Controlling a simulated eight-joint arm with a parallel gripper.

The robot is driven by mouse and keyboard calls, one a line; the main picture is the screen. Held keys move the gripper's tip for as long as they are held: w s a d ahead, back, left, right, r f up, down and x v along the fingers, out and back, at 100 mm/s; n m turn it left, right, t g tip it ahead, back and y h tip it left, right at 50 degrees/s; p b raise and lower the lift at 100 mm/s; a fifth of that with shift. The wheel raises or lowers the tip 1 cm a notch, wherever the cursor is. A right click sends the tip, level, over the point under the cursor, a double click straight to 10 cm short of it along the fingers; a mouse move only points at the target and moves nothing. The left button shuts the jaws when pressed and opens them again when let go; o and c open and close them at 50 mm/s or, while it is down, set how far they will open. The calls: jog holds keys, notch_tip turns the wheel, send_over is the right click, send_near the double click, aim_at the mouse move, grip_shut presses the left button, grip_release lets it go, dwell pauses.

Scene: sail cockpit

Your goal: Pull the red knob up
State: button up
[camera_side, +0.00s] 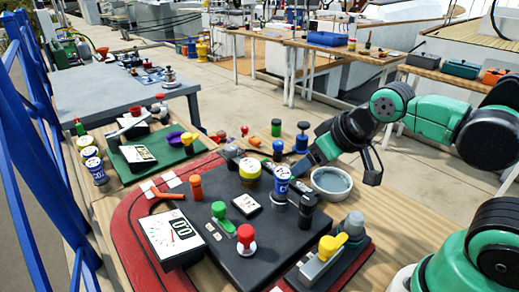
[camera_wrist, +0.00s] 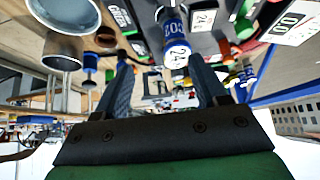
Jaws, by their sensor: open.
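The red knob (camera_side: 245,237) has a round cap on a pale collar and stands upright on the black panel (camera_side: 225,258), near its front in the side view. My gripper (camera_side: 299,177) is open, up and to the right of the knob. Its fingers are beside a blue-and-white numbered can-shaped knob (camera_side: 282,181). In the wrist view, my gripper (camera_wrist: 168,78) has its fingers spread, with the blue-and-white knob (camera_wrist: 174,45) between and beyond them. I cannot tell whether they touch it. I cannot clearly make out the red knob in the wrist view.
A green knob (camera_side: 219,212) stands just left of the red one, and a white gauge (camera_side: 172,234) is farther left. A yellow-handled lever (camera_side: 325,254) is at right. A yellow knob (camera_side: 250,171) and a grey bowl (camera_side: 331,182) are near my gripper.

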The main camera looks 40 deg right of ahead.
jog(key=shift+o, duration=0.3)
jog(key=shift+a, duration=0.1)
jog(key=n+g, duration=0.5)
jog(key=g, duration=0.2)
send_over(245, 230)
jog(key=shift+s+f, duration=0.1)
jog(key=shift+f, duration=0.75)
jog(key=shift+a+f, duration=0.1)
jog(key=shift+f, duration=2.75)
grip_shut()
